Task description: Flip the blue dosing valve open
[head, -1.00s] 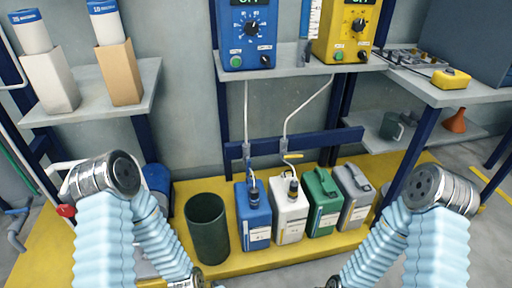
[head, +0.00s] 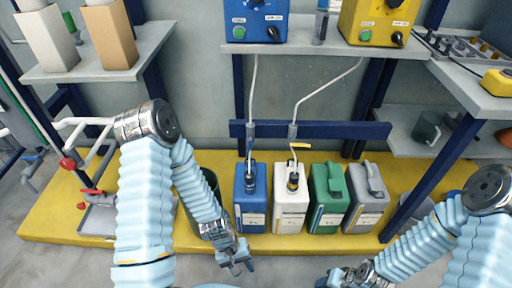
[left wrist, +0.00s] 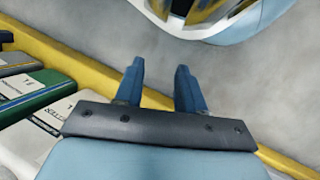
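The blue dosing valve (head: 249,152) sits on the pale hose above the blue canister (head: 250,205). Its handle is small and hard to tell against the blue rail, so I cannot tell its position. My left gripper (head: 244,266) is low in the head view, in front of the blue canister and well apart from the valve. The left wrist view shows its two blue fingers (left wrist: 157,85) spread with nothing between them. My right gripper (head: 328,283) is at the bottom edge, mostly cut off.
The white canister (head: 291,208) has a valve with a yellow handle (head: 300,147) above it. Green (head: 327,205) and grey (head: 368,205) canisters stand to its right on the yellow platform (head: 110,232). My left arm partly hides a dark green bin (head: 206,183). A blue rail (head: 345,131) runs behind.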

